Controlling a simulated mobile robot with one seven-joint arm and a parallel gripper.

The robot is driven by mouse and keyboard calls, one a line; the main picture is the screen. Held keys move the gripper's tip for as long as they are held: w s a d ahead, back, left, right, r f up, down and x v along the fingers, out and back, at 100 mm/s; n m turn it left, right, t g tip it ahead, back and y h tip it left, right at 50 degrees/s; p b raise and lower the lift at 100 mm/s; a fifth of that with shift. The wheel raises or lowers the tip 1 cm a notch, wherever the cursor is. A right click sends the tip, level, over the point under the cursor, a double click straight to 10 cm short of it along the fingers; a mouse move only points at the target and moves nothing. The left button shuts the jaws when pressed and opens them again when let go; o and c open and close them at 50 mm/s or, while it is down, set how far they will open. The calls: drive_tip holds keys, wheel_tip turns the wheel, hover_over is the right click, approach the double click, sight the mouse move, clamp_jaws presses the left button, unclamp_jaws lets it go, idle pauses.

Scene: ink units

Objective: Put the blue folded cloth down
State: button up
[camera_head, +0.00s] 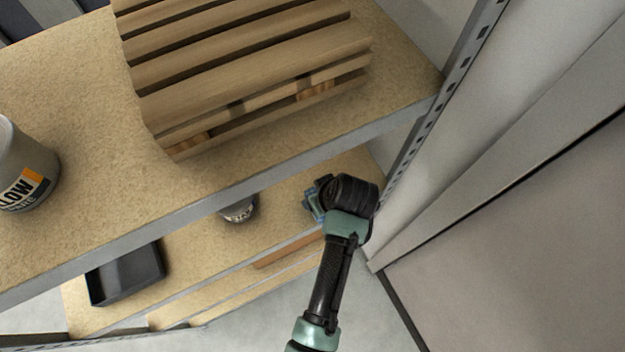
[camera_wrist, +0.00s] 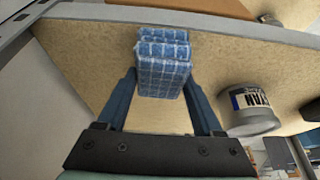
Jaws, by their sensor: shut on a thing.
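The blue folded cloth (camera_wrist: 163,62) shows a white check pattern in the wrist view. It sits between the two fingers of my gripper (camera_wrist: 163,85), which is shut on it. In the head view my gripper (camera_head: 316,199) is at the right end of the lower shelf (camera_head: 285,205), below the upper shelf's front edge. Only a small blue patch of the cloth and fingers shows there, mostly hidden by my wrist. In the wrist view the cloth is over the tan shelf board; whether it touches the board I cannot tell.
A grey can (camera_head: 238,210) stands on the lower shelf left of my gripper; its label reads CYAN in the wrist view (camera_wrist: 250,110). A black tray (camera_head: 125,273) is farther left. A wooden pallet (camera_head: 250,70) and a can (camera_head: 22,168) stand above. A perforated upright (camera_head: 425,135) is close right.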

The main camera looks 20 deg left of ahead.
drive_tip(key=w+a+p, duration=0.1)
drive_tip(key=w+a, duration=0.1)
drive_tip(key=shift+w+a, duration=0.35)
drive_tip(key=shift+a, duration=0.05)
drive_tip(key=shift+f, duration=0.55)
drive_tip(key=o, duration=1.2)
drive_tip(key=shift+f, duration=0.1)
drive_tip(key=shift+f+b, duration=0.2)
drive_tip(key=shift+b, duration=0.1)
drive_tip(key=v, duration=0.5)
drive_tip(key=shift+s+d+r, duration=0.1)
drive_tip(key=shift+r, duration=0.2)
drive_tip(key=s+d+b, duration=0.1)
drive_tip(key=s+d, duration=0.3)
drive_tip(key=s+d+b, duration=0.1)
drive_tip(key=s+d, duration=0.3)
drive_tip(key=shift+s+d+f, duration=0.15)
drive_tip(key=shift+s+d, duration=0.05)
drive_tip(key=shift+d, duration=0.05)
